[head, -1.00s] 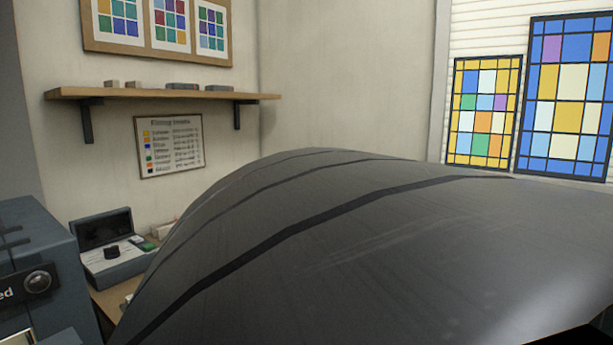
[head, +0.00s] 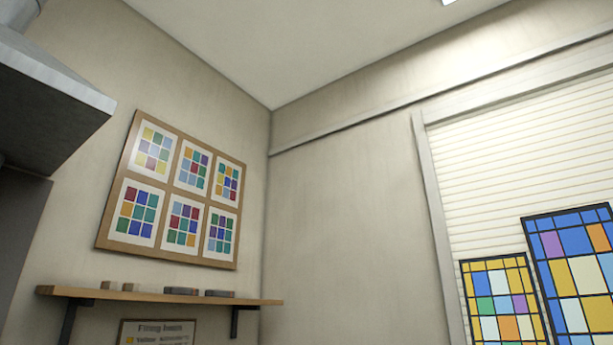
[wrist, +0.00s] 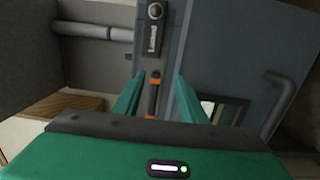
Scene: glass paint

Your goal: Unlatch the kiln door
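In the wrist view, my gripper (wrist: 156,90) has two teal fingers spread apart and is open. A narrow upright latch handle (wrist: 152,98), dark with orange bands, shows between the fingers. Gaps remain on both sides of it, so the fingers appear not to touch it. Its lower end is hidden behind my gripper body. A plate with a round knob (wrist: 154,14) sits above the handle. The blue-grey kiln door (wrist: 225,60) is to the right, with a small window (wrist: 226,111) and a bent bar handle (wrist: 287,98). The head view does not show the latch or my gripper.
A grey pipe (wrist: 92,31) runs at the upper left of the wrist view. In the head view, a grey hood (head: 50,95) is at the upper left. A wooden shelf (head: 160,297), a sample board (head: 172,192) and stained-glass panels (head: 575,268) are along the walls.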

